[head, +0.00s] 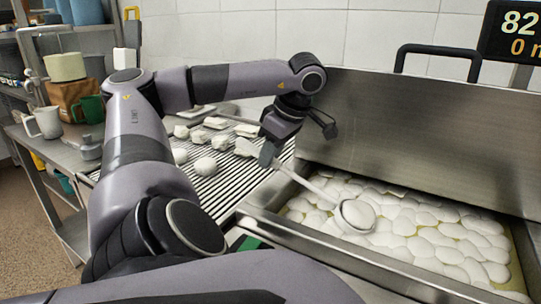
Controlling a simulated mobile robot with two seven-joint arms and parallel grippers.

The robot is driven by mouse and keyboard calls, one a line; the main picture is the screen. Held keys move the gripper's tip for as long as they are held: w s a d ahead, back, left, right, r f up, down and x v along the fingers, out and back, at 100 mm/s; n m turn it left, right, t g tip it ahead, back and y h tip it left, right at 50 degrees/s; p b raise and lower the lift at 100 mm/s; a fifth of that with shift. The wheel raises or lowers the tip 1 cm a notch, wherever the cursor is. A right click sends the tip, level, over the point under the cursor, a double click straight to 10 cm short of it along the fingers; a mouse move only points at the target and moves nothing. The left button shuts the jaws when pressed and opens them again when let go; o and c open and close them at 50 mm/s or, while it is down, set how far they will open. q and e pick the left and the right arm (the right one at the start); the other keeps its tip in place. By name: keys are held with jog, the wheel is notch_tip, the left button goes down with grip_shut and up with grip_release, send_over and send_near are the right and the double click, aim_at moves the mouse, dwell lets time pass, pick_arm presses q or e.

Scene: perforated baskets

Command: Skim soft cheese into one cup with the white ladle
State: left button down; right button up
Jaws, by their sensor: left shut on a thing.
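My left gripper (268,154) is shut on the handle of the white ladle (318,191) over the near left edge of the steel vat. The ladle's round bowl (358,214) is tilted down to the right, at the surface of the soft cheese (425,240). I cannot tell how much cheese is in the bowl. The white lumpy cheese floats in yellowish liquid in the vat (268,222). My right gripper is not in view.
A ribbed draining table (228,178) with several white cheese lumps (205,166) lies left of the vat. The raised steel lid (430,140) stands behind the vat. A small grey container (89,147) sits on the side table's edge. A display (515,32) hangs at upper right.

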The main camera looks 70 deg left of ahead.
pick_arm(q)
jog(key=shift+r+p, duration=0.95)
jog(key=shift+r, duration=0.65)
jog(key=shift+r+t+h+p, duration=0.3)
jog(key=shift+r+p, duration=0.65)
jog(key=shift+r, duration=0.35)
jog(key=shift+r+p, duration=0.5)
jog(key=shift+r, duration=0.2)
jog(key=shift+r+p, duration=0.5)
jog(key=shift+r, duration=0.15)
jog(key=shift+t+h, duration=0.4)
jog(key=shift+h, duration=0.2)
jog(key=p+v, duration=0.2)
jog(key=v, duration=0.1)
jog(key=p+v, duration=0.1)
jog(key=v, duration=0.1)
jog(key=shift+s+a+r, duration=0.1)
jog(key=shift+s+a, duration=0.25)
jog(key=shift+a, duration=0.05)
